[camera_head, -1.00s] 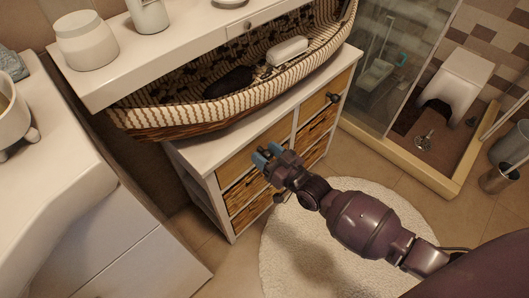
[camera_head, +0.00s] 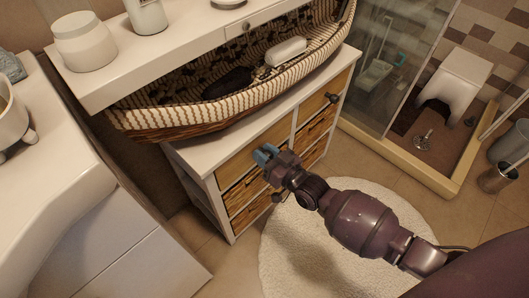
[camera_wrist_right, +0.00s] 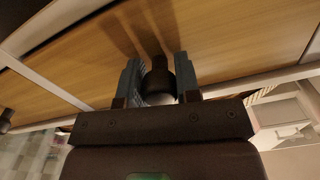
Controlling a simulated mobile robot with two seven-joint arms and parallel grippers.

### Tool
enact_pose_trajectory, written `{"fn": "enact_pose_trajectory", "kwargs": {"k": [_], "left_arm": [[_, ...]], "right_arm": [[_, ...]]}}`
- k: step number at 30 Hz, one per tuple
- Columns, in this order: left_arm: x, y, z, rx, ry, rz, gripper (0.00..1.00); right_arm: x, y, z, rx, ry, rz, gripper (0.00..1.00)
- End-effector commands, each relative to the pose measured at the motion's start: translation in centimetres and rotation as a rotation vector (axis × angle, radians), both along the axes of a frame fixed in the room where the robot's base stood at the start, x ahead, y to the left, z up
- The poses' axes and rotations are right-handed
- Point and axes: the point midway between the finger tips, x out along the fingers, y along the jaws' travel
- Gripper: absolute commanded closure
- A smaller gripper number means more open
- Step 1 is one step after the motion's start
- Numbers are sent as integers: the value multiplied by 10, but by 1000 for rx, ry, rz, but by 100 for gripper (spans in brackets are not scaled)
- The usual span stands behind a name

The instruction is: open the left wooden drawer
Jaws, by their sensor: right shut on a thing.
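The left wooden drawer (camera_head: 238,160) is the top left drawer of a white cabinet (camera_head: 205,150). It also shows in the right wrist view as a plain wood front (camera_wrist_right: 90,55). It looks closed or nearly so; the arm hides part of it. My right gripper (camera_head: 266,154) is at the front of this drawer. In the right wrist view its blue-grey fingers (camera_wrist_right: 159,82) stand on both sides of the dark round knob (camera_wrist_right: 158,80) and are shut on it. My left gripper is not in view.
A large wicker basket (camera_head: 190,125) stands on the cabinet top. The right wooden drawer has its own knob (camera_head: 331,97). Wicker drawers (camera_head: 245,187) are below. A round white rug (camera_head: 290,250) lies on the floor in front. A white counter (camera_head: 45,180) is at the left.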

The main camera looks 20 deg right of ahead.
Motion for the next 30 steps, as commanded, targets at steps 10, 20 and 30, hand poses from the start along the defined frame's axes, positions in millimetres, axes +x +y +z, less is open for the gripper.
{"fn": "enact_pose_trajectory", "kwargs": {"k": [10, 20, 30], "left_arm": [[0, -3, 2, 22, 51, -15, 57], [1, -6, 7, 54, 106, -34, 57], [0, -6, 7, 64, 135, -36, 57]], "right_arm": [[-47, -18, 4, -3, -3, 0, 100], [-121, -45, 4, -2, -3, 0, 100], [-169, -61, 1, 0, 1, 0, 100]]}}
